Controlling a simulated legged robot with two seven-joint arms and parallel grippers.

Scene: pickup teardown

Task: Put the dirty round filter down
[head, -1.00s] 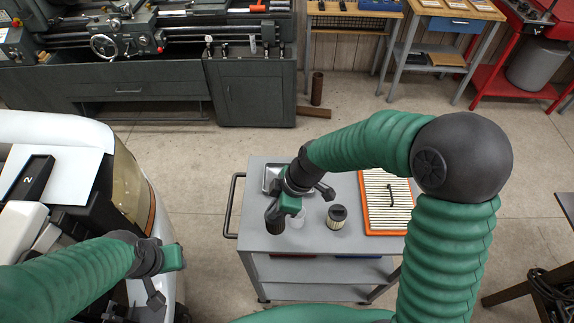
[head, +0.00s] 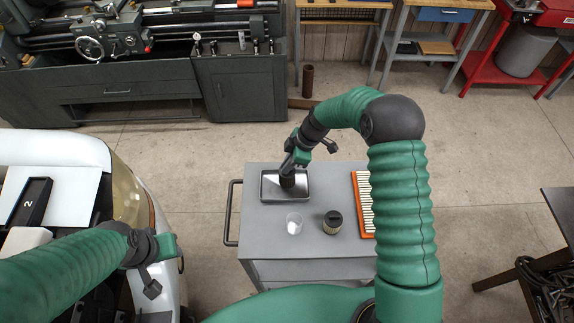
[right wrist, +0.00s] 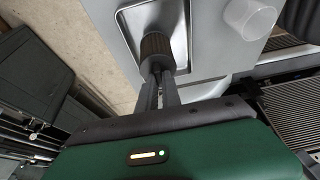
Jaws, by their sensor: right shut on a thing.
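The dirty round filter (head: 288,180) is a dark, ribbed cylinder. My right gripper (head: 293,168) is shut on it, and the fingers also show in the right wrist view (right wrist: 158,83). The filter (right wrist: 155,48) is over the shallow metal tray (head: 268,198) on the grey cart; I cannot tell whether it touches the tray floor. My left gripper (head: 178,258) is at the lower left beside the white vehicle, its fingers mostly hidden.
The grey cart (head: 262,230) also carries a clear cup (head: 294,223), a cleaner round filter with a dark top (head: 332,222) and an orange-framed flat filter (head: 362,205), partly behind my right arm. The cart's front top is clear.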

